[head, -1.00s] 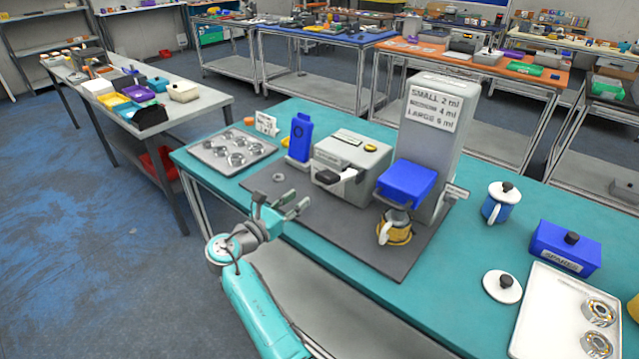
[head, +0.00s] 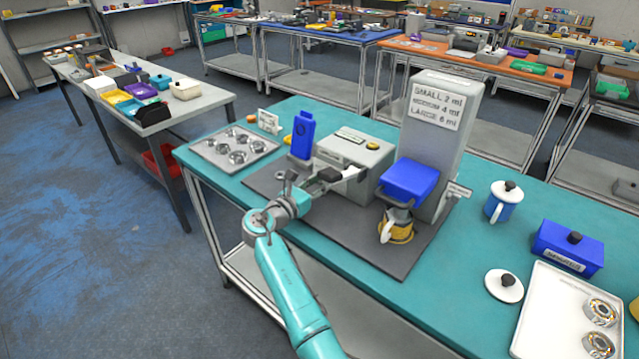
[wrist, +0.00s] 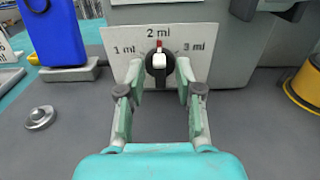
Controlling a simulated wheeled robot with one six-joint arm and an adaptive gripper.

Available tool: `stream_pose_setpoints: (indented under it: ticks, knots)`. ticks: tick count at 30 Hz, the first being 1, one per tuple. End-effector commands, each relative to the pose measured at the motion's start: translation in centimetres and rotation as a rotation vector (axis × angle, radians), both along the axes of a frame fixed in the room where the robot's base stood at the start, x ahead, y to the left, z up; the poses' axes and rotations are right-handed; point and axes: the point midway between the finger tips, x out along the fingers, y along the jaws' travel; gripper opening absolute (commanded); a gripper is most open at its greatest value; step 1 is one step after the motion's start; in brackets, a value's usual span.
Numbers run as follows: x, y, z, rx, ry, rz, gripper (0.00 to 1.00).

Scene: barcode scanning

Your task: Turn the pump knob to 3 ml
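The pump knob (wrist: 159,62) is a round black dial with a white block and a red pointer mark. It sits on a white plate (wrist: 122,43) marked 1 ml at left, 2 ml at top and 3 ml at right. The red mark points up at 2 ml. My gripper (wrist: 160,72) is open, with one fingertip on each side of the knob; a small gap seems to show, but contact is hard to tell. In the head view my gripper (head: 322,178) is at the front of the grey box (head: 350,145), and hides most of the plate.
A blue bottle-like object (head: 302,135) stands left of the box. Right of it is a tall grey tower (head: 442,110) with a blue head (head: 410,180) over a yellow-based cup (head: 396,228). A metal washer-like piece (wrist: 41,117) lies on the dark mat (wrist: 90,135).

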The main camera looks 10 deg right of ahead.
Motion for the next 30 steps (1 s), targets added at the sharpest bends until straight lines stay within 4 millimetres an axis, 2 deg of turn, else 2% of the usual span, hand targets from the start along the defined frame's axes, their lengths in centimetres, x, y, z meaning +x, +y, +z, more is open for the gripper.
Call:
stream_pose_setpoints:
  ticks: [1,3,17,30]
  knots:
    - [0.00,0.01,0.01,0.000,0.000,0.000,0.17]
    - [0.00,0.02,0.01,0.000,0.000,0.000,0.00]
    - [-0.03,0.02,0.02,0.027,-0.037,0.000,0.00]
    - [-0.12,-0.02,-0.01,0.219,-0.302,0.000,0.00]
